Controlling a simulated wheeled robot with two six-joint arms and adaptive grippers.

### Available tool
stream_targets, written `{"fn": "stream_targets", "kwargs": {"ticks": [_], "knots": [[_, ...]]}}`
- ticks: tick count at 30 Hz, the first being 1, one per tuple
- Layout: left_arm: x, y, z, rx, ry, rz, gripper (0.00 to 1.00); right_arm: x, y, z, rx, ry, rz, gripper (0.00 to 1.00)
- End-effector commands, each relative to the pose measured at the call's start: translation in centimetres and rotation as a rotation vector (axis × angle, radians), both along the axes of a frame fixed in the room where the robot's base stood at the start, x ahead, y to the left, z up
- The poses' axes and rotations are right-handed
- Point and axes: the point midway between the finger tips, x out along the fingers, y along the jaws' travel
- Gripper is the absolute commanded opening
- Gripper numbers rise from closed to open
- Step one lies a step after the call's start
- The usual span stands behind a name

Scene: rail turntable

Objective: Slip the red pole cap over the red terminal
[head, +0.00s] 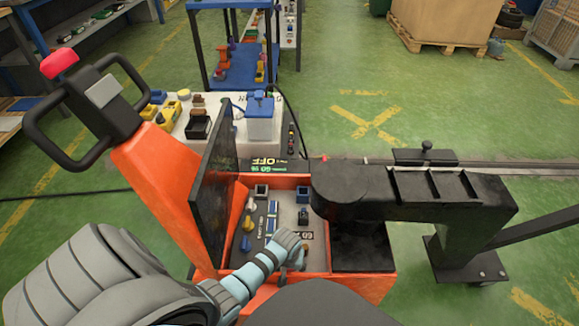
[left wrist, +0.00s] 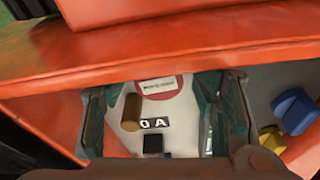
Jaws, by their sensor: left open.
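My left gripper (head: 290,248) reaches into the front of the open orange compartment. In the left wrist view its two fingers (left wrist: 165,125) stand wide apart with nothing held between them. Between and below them are a brass-coloured post (left wrist: 132,112) and a round red patch (left wrist: 174,88) with a white label. I cannot tell whether the post or the patch belongs to the red terminal. I cannot make out the red pole cap in either view. My right gripper is not in view.
The orange truck compartment (head: 318,262) has raised walls, and a black panel (head: 214,180) stands on its left. Blue (left wrist: 295,110) and yellow (left wrist: 270,138) parts lie to the right in the wrist view. A black arm structure (head: 440,215) is at the right. A white tabletop with several parts (head: 222,145) lies behind.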

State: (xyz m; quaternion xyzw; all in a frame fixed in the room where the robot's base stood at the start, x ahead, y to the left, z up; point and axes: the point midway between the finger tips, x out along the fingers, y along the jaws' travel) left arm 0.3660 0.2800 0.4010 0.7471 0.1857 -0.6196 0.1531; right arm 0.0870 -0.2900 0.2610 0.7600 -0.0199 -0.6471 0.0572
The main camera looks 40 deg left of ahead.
Motion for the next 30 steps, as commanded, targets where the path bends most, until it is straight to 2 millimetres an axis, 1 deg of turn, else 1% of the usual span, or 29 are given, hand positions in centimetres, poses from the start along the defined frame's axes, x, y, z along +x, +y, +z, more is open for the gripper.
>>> {"fn": "stream_targets", "kwargs": {"ticks": [4, 7, 10, 15, 19, 23, 30], "knots": [[0.0, 0.1, 0.3, 0.002, -0.001, -0.001, 0.56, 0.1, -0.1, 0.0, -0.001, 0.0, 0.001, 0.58], [-0.1, 0.0, 1.5, 0.003, -0.003, -0.001, 0.56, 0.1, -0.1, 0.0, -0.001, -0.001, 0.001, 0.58], [-0.5, -0.3, 3.8, 0.003, -0.005, -0.001, 0.56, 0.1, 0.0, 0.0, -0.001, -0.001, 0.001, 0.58], [-1.3, -0.8, 8.6, 0.001, -0.005, -0.002, 0.56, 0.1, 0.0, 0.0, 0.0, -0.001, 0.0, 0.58], [-1.8, -1.0, 11.0, 0.0, -0.002, -0.001, 0.56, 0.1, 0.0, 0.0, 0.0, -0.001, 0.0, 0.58], [-2.0, -1.1, 11.8, 0.0, 0.0, -0.001, 0.56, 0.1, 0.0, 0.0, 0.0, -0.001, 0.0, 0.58], [-2.0, -1.1, 11.8, 0.0, 0.0, -0.001, 0.56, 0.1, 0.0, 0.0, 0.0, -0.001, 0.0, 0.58]]}}
